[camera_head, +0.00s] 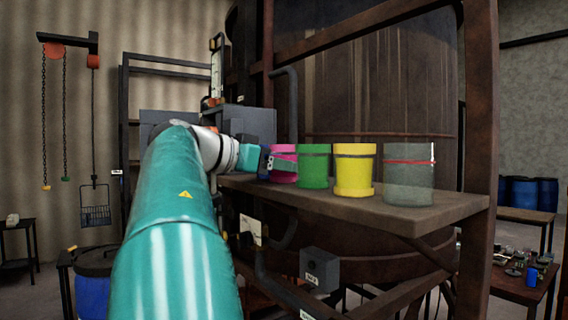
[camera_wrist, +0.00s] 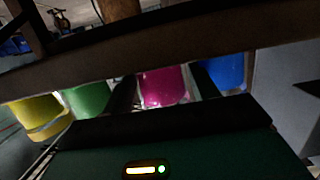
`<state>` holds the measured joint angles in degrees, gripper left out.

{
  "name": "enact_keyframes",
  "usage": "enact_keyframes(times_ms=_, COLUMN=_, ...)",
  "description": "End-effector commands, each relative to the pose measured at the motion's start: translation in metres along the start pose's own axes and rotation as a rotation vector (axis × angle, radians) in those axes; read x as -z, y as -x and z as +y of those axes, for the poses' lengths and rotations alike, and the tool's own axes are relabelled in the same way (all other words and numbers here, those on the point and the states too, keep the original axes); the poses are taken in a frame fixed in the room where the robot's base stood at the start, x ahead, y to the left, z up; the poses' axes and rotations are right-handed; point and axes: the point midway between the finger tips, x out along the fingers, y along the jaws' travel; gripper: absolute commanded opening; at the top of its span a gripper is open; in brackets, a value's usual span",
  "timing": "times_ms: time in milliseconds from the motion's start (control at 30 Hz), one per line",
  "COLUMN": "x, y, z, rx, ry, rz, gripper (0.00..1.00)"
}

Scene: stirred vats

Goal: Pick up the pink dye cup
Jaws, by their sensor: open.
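The pink dye cup (camera_head: 284,149) stands on the brown shelf, just left of the green cup (camera_head: 313,168). Part of it is hidden behind my gripper (camera_head: 273,162), which reaches it from the left. In the wrist view the pink cup (camera_wrist: 164,87) shows between my two dark fingers, which are open. The fingers stand to either side of it, the green cup outside one and a blue cup (camera_wrist: 222,72) outside the other. I cannot tell whether a finger touches the pink cup.
A yellow cup (camera_head: 354,168) and a clear glass vessel (camera_head: 409,175) stand further right on the shelf (camera_head: 440,206). A large rusty vat (camera_head: 390,80) rises behind. A steel frame post (camera_head: 480,150) bounds the shelf at right. The neighbouring cups stand close together.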

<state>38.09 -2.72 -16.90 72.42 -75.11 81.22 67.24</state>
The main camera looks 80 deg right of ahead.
Motion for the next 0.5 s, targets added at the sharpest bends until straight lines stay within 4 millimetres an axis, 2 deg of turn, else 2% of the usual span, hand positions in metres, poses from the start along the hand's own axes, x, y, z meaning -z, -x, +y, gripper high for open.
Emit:
enact_keyframes(times_ms=67, x=-0.0001, y=0.0002, z=-0.0001, rx=0.000, ry=0.000, rz=0.000, gripper=0.59)
enact_keyframes(times_ms=233, x=-0.0001, y=0.0005, z=-0.0003, rx=0.000, ry=0.001, rz=0.000, gripper=0.27)
enact_keyframes(times_ms=500, x=0.0007, y=0.0008, z=-0.0002, rx=0.000, ry=0.000, rz=0.001, gripper=0.26)
